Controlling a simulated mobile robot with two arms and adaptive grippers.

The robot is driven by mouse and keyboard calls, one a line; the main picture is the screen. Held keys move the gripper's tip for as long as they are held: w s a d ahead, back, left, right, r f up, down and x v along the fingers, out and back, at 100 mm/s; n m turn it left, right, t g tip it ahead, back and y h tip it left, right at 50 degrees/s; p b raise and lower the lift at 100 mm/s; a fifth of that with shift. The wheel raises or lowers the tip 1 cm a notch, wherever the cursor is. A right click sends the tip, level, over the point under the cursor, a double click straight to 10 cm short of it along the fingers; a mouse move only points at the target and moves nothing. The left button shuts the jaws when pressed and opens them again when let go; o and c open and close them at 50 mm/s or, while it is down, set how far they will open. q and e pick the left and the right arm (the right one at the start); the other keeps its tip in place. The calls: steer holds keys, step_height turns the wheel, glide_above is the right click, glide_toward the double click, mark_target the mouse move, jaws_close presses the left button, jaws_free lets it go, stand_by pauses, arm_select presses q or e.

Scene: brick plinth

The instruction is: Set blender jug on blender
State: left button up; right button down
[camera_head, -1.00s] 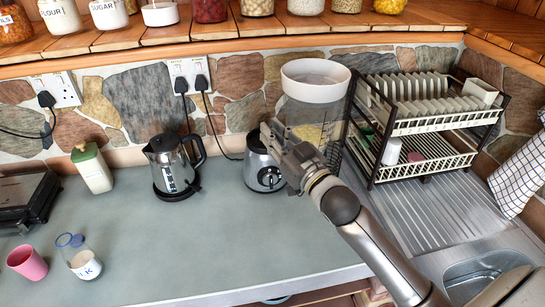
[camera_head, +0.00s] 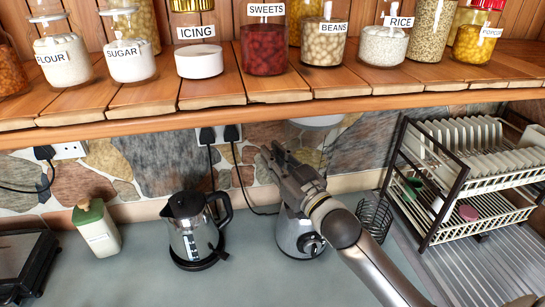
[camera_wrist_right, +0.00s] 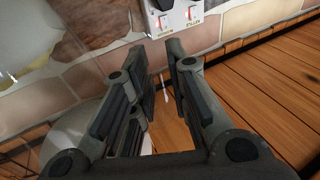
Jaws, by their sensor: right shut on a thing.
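The blender jug (camera_head: 314,140) is clear with a white top, and the shelf edge hides part of it in the head view. My right gripper (camera_head: 275,155) is shut on the jug and holds it up behind the shelf's front edge. The blender (camera_head: 300,238), a silver base with a dial, stands on the counter below, partly covered by my right arm. The jug is above it and slightly right in the picture; the gap between them is hidden. In the right wrist view the fingers (camera_wrist_right: 168,55) are apart, and the clear jug is hard to make out. My left gripper is out of view.
A wooden shelf (camera_head: 250,108) with several labelled jars overhangs the counter. A kettle (camera_head: 194,232) stands left of the blender, with a green-lidded container (camera_head: 97,228) further left. A dish rack (camera_head: 460,235) is on the right. Cables hang behind from the sockets.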

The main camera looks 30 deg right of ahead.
steer(key=shift+s+f+b, duration=0.2)
steer(key=shift+s+b, duration=0.15)
steer(key=shift+b, duration=0.05)
steer(key=shift+f+b, duration=0.35)
steer(key=shift+w+f+b, duration=0.25)
steer(key=shift+f+b, duration=0.9)
steer(key=shift+f, duration=0.1)
steer(key=shift+s+f+b, duration=0.1)
steer(key=shift+f+b, duration=0.6)
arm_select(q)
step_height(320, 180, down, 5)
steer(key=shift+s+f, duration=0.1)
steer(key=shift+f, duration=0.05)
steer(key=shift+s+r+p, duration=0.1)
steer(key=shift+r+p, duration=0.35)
arm_select(e)
steer(key=shift+s, duration=0.1)
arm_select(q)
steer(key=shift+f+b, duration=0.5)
arm_select(e)
steer(key=shift+f, duration=0.7)
